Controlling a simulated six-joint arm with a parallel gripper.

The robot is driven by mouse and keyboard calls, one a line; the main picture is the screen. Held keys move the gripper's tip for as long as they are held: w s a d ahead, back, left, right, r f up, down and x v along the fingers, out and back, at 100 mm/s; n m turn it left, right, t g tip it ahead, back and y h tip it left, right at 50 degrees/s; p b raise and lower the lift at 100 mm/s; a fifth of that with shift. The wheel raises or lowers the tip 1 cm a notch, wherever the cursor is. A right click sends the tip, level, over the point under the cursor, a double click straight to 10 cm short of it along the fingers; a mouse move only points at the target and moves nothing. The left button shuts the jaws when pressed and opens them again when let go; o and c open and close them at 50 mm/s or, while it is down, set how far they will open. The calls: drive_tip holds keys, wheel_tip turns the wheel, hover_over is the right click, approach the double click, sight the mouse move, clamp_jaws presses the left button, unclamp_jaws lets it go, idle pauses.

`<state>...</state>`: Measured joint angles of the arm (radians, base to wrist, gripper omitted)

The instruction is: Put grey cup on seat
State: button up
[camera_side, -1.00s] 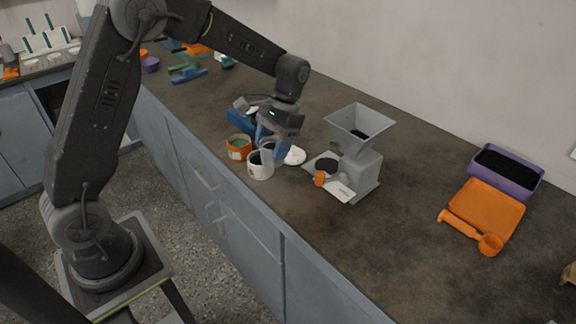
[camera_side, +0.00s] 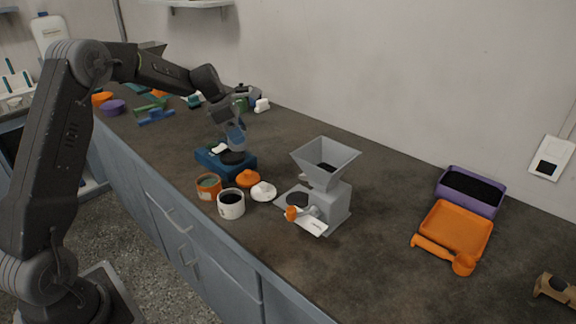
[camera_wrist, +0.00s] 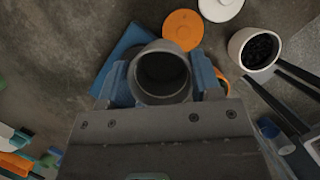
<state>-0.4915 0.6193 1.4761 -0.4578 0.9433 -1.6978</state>
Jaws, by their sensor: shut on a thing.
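My gripper (camera_side: 236,143) is shut on the grey cup (camera_wrist: 162,75), which sits between its two blue fingers in the wrist view. The cup looks empty and dark inside, with its mouth towards the wrist camera. In the side view my gripper is over the blue shaker base (camera_side: 209,158), just above its round black seat (camera_side: 232,158). The blue base also shows behind the cup in the wrist view (camera_wrist: 118,52). The cup hides the seat there, and I cannot tell whether cup and seat touch.
In front of the base stand an orange cup (camera_side: 208,187) and a white cup (camera_side: 231,205) with dark contents. An orange lid (camera_side: 248,179) and a white lid (camera_side: 263,192) lie close by. A grey hopper mill (camera_side: 328,185) stands to the right.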

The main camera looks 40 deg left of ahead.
drive_tip(key=a+n, duration=0.1)
drive_tip(key=n, duration=0.1)
drive_tip(key=a+n+y, duration=0.1)
drive_tip(key=shift+w+a+r+t, duration=0.3)
drive_tip(key=shift+w+r, duration=0.05)
drive_tip(key=shift+w, duration=0.15)
drive_tip(key=w+d+f, duration=0.2)
drive_tip(key=d, duration=0.1)
drive_tip(key=w+d+f, duration=0.2)
drive_tip(key=w, duration=0.1)
drive_tip(key=w+d+f, duration=0.2)
drive_tip(key=d, duration=0.1)
drive_tip(key=shift+w+d+f, duration=0.15)
drive_tip(key=shift+d+f, duration=0.15)
drive_tip(key=shift+f, duration=2.15)
drive_tip(key=shift+f, duration=0.15)
drive_tip(key=o, duration=1)
